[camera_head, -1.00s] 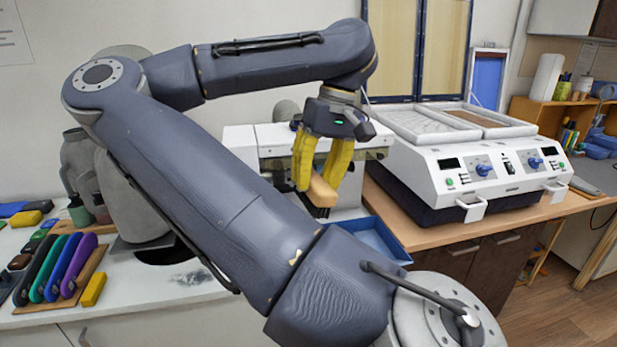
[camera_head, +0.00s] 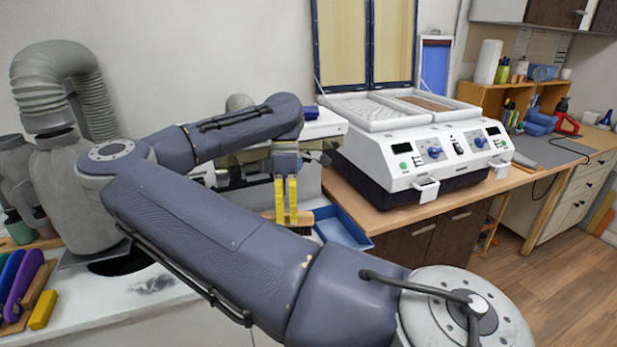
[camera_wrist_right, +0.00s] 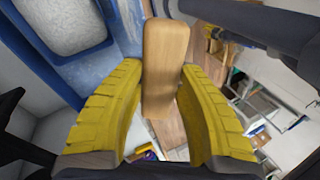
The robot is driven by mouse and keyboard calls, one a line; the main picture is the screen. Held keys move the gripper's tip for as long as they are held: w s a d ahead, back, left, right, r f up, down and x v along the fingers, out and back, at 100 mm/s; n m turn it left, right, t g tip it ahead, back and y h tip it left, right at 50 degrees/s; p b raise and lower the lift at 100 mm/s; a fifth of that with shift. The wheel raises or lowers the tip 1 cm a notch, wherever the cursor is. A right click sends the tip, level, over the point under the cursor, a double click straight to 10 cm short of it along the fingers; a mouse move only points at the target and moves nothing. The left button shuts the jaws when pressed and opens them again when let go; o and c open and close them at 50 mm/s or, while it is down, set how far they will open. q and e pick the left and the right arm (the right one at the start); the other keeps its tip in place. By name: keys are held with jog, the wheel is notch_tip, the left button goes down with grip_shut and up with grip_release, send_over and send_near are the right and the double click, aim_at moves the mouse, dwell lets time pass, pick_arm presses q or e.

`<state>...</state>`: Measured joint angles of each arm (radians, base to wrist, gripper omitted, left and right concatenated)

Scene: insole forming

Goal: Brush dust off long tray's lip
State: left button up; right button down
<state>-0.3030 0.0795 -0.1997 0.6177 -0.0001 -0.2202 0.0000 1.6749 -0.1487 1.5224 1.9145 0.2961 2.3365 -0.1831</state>
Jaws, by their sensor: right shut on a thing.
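My right gripper (camera_head: 286,200) has yellow ribbed fingers and is shut on a wooden brush handle (camera_wrist_right: 163,60). The handle stands between the fingers in the right wrist view; its bristles cannot be made out. The wood of the brush (camera_head: 322,213) also shows beside the fingers in the head view. A blue tray (camera_head: 350,238) lies just right of and below the gripper, partly hidden by my arm. In the right wrist view a worn blue rim (camera_wrist_right: 108,62) surrounds a grey area at upper left. I cannot tell whether brush and tray touch. My left gripper is out of view.
A white forming machine (camera_head: 420,150) with an open lid and two top beds stands on the wooden counter (camera_head: 400,218) to the right. A grey hose (camera_head: 60,80) rises at left. Coloured insoles (camera_head: 22,285) and a yellow block (camera_head: 43,310) lie on the left counter.

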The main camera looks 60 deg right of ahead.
jog(key=w+f+n, duration=0.1)
jog(key=w+f+n+g, duration=0.1)
jog(key=n, duration=0.1)
jog(key=shift+a+f+h, duration=0.35)
jog(key=shift+h, duration=0.05)
jog(key=shift+w+f+n, duration=0.15)
jog(key=shift+f+n, duration=0.25)
jog(key=shift+f, duration=3.75)
jog(key=shift+f, duration=0.2)
jog(key=shift+s+d+r, duration=0.1)
jog(key=shift+s+d, duration=0.35)
jog(key=shift+d, duration=0.2)
jog(key=shift+s+d, duration=0.45)
jog(key=shift+d, duration=0.2)
jog(key=shift+d, duration=0.1)
jog(key=shift+s+d, duration=0.8)
jog(key=shift+d, duration=0.35)
jog(key=shift+s+d, duration=0.1)
